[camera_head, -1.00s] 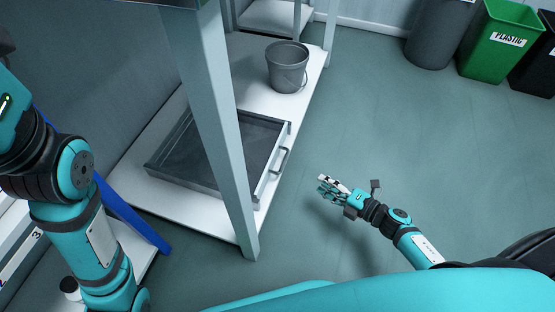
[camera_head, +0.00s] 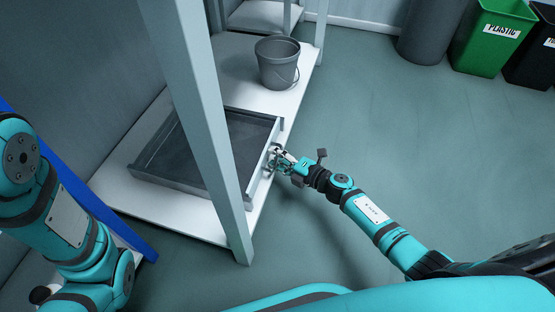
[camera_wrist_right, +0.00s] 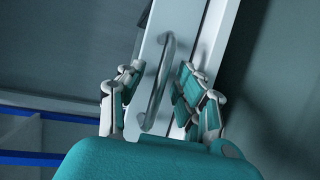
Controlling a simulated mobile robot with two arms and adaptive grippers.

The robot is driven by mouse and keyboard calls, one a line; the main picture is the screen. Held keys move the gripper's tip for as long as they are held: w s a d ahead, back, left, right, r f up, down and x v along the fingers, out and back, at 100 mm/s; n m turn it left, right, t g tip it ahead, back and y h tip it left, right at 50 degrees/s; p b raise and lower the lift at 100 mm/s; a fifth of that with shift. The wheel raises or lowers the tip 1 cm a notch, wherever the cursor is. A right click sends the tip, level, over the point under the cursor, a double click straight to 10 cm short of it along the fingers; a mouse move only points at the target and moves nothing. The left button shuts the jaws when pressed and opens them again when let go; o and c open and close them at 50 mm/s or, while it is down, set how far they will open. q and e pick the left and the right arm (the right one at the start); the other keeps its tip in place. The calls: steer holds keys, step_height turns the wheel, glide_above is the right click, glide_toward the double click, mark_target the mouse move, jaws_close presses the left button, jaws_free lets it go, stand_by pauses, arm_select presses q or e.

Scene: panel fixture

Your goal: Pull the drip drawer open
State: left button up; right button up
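The drip drawer (camera_head: 160,180) is a grey shallow tray on the white lower shelf, partly hidden behind a frame post. Its light front panel (camera_head: 262,165) faces right and carries a metal bar handle. The handle (camera_wrist_right: 160,85) shows in the right wrist view between the two fingers. My right gripper (camera_head: 275,158) is at the handle in the head view. Its fingers (camera_wrist_right: 157,98) are apart, one on each side of the bar; I cannot tell whether they touch it. My left arm shows at the left edge, but its gripper is out of view.
A grey bucket (camera_head: 277,65) stands on the white shelf (camera_head: 235,48) beyond the drawer. The pale frame post (camera_head: 205,120) rises in front of the drawer. A green plastic bin (camera_head: 490,40) stands at the back right.

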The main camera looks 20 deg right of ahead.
jaws_close()
stand_by(0.6)
